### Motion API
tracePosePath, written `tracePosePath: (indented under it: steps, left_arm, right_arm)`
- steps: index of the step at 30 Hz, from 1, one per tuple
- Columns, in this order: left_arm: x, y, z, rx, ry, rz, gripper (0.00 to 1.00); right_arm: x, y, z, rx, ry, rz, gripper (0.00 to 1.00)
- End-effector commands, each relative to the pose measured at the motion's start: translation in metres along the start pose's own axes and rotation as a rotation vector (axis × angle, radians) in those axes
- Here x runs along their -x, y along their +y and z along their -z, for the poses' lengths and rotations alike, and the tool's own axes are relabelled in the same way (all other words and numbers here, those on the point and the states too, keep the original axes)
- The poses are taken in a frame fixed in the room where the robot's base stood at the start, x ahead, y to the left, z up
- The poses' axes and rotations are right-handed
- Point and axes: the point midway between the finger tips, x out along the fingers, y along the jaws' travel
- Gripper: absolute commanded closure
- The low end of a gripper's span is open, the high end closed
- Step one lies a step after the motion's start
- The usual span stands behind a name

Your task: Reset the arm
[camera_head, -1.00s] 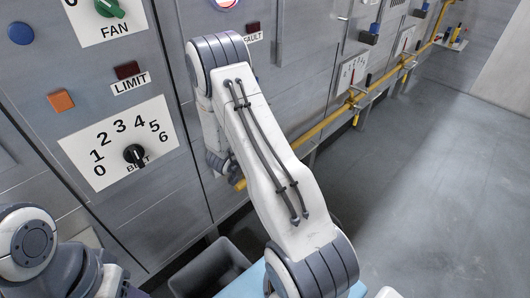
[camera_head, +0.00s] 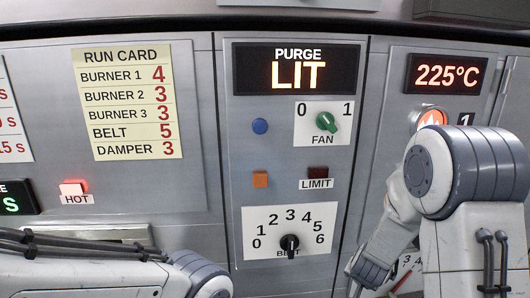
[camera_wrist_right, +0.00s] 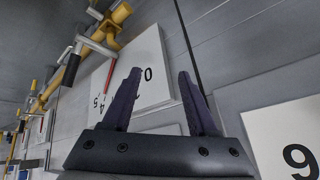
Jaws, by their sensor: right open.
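My right arm comes in at the right of the head view, its wrist part (camera_head: 378,252) hanging low in front of the panel. In the right wrist view, my right gripper (camera_wrist_right: 160,88) is open and empty, its two dark fingers apart. A white dial card (camera_wrist_right: 135,75) with numbers and a red pointer shows behind the fingers. I cannot tell any contact with it. My left arm (camera_head: 110,275) lies across the lower left of the head view. Its gripper is out of view.
The panel holds the belt dial (camera_head: 290,243) near 3, the fan knob (camera_head: 325,121), a blue button (camera_head: 260,126), an orange button (camera_head: 261,179) and a run card (camera_head: 125,100). Displays read LIT (camera_head: 297,70) and 225°C (camera_head: 443,73). Yellow pipe (camera_wrist_right: 112,25) runs at upper left.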

Motion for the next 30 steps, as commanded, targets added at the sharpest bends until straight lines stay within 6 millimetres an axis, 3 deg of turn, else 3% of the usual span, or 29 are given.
tracePosePath:
  steps: [1,5,8,12,15,21,27,30]
  left_arm:
    - [0.000,0.000,0.000,0.000,0.000,0.000,0.50]
    - [0.000,0.000,0.000,0.000,0.000,0.000,0.50]
    - [0.000,0.000,0.000,0.000,0.000,0.000,0.50]
    - [0.000,0.000,0.000,0.000,0.000,0.000,0.50]
    - [0.004,0.000,0.000,0.000,0.000,0.000,0.50]
    - [0.010,0.001,0.001,0.000,0.000,0.000,0.50]
    - [0.016,0.001,0.001,0.000,0.000,0.000,0.50]
    - [0.017,0.001,0.001,0.000,0.000,0.000,0.50]
  right_arm:
    - [0.024,-0.013,-0.014,0.090,-0.060,0.053,0.41]
    - [0.072,-0.018,-0.056,0.317,-0.211,0.119,0.41]
    - [0.104,-0.008,-0.081,0.473,-0.301,0.128,0.41]
    - [0.143,0.021,-0.109,0.676,-0.403,0.097,0.41]
    - [0.167,-0.001,-0.128,0.771,-0.438,0.141,0.41]
    - [0.224,-0.025,-0.172,0.972,-0.513,0.224,0.41]
    - [0.282,-0.027,-0.213,1.178,-0.589,0.297,0.41]
    - [0.298,-0.023,-0.224,1.238,-0.613,0.313,0.41]
